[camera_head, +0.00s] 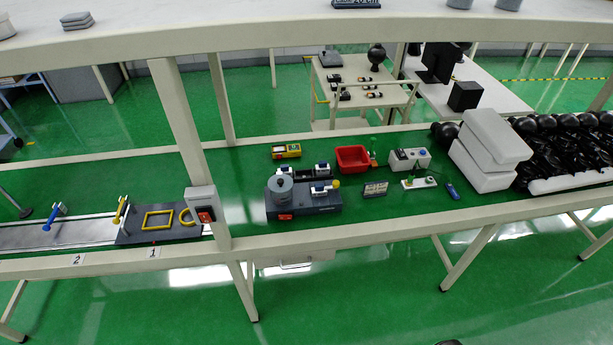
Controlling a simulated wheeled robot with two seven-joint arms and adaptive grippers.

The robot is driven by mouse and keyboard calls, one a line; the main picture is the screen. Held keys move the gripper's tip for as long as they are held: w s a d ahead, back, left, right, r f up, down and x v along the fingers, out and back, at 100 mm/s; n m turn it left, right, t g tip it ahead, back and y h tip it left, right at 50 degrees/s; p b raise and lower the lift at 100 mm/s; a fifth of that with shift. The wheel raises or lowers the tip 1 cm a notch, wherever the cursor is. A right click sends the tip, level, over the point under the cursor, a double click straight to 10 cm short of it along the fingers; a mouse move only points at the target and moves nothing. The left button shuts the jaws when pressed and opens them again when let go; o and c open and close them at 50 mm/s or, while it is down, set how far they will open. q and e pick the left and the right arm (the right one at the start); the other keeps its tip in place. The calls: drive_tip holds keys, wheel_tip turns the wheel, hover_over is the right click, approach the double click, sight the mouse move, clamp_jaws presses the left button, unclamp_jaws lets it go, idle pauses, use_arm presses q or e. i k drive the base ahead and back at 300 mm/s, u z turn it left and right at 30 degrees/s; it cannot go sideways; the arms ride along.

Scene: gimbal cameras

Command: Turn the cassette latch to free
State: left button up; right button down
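A dark grey fixture (318,207) sits on the green bench top near the middle. A blue lever (53,214) and a yellow lever (121,208) stand on the metal track at the left. Neither of my grippers shows in this view.
A red bin (353,158), a yellow-and-dark meter (286,151) and a white box (409,159) stand behind and right of the fixture. White cases (489,150) and black gimbals crowd the right. A post with a switch box (202,204) stands left; a shelf (300,29) runs above.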

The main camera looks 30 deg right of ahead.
sight(335, 183)
drive_tip(key=z, duration=1)
